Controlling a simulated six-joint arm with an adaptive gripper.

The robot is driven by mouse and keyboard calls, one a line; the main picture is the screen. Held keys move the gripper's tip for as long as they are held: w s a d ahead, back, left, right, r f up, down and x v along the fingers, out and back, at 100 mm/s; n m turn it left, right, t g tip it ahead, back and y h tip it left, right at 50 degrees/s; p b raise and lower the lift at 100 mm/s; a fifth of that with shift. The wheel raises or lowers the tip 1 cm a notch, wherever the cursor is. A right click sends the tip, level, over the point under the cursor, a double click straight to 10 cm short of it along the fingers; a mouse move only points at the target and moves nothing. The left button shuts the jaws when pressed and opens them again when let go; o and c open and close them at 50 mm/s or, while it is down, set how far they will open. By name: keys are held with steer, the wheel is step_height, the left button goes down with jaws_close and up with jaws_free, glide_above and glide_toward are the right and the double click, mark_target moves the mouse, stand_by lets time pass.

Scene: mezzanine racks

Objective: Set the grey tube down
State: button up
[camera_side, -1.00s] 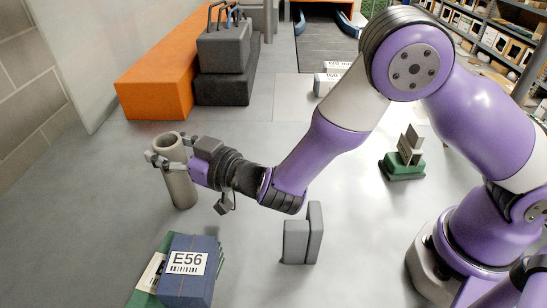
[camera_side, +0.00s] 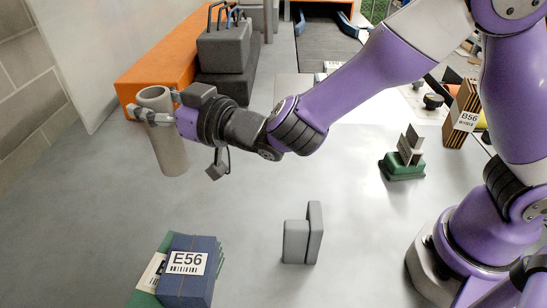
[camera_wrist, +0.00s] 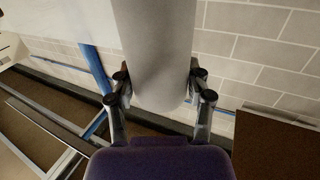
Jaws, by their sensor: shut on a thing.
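The grey tube (camera_side: 164,146) is a hollow cylinder, nearly upright with a slight tilt, its open top showing in the side view. My gripper (camera_side: 153,116) is shut on the tube near its upper end, coming from the right. The tube appears to be held above the grey floor, in front of the orange block. In the wrist view the tube (camera_wrist: 157,45) stands between the two fingers of my gripper (camera_wrist: 160,88). What lies directly under the tube is hard to tell.
An orange block (camera_side: 150,80) with dark cases (camera_side: 222,50) beside it is behind. Blue boxes labelled E56 (camera_side: 187,285) lie at front left. Grey upright pieces (camera_side: 303,238) and a green-based object (camera_side: 402,168) stand to the right. Floor between them is clear.

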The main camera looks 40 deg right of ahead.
steer(key=s+d+r+m+h, duration=0.1)
steer(key=d+r+h, duration=0.1)
steer(key=d, duration=0.5)
steer(key=s+d+r+m+h, duration=0.1)
steer(key=d+r, duration=0.3)
steer(key=d, duration=0.4)
steer(key=s+d+r+m+t+h, duration=0.1)
steer(key=s+d+r+m+h, duration=0.1)
steer(key=d, duration=0.6)
step_height(320, 180, up, 2)
steer(key=shift+s+r+h, duration=0.1)
steer(key=shift+s+h, duration=0.05)
steer(key=shift+h, duration=0.55)
steer(key=shift+d, duration=0.1)
steer(key=n+g+y, duration=0.1)
steer(key=n+y, duration=0.3)
steer(key=y, duration=0.2)
glide_above(179, 152)
steer(key=w, duration=0.2)
steer(key=f, duration=0.9)
steer(key=shift+a, duration=0.35)
step_height(179, 152, down, 10)
steer(key=shift+r, duration=0.25)
steer(key=shift+f, duration=0.1)
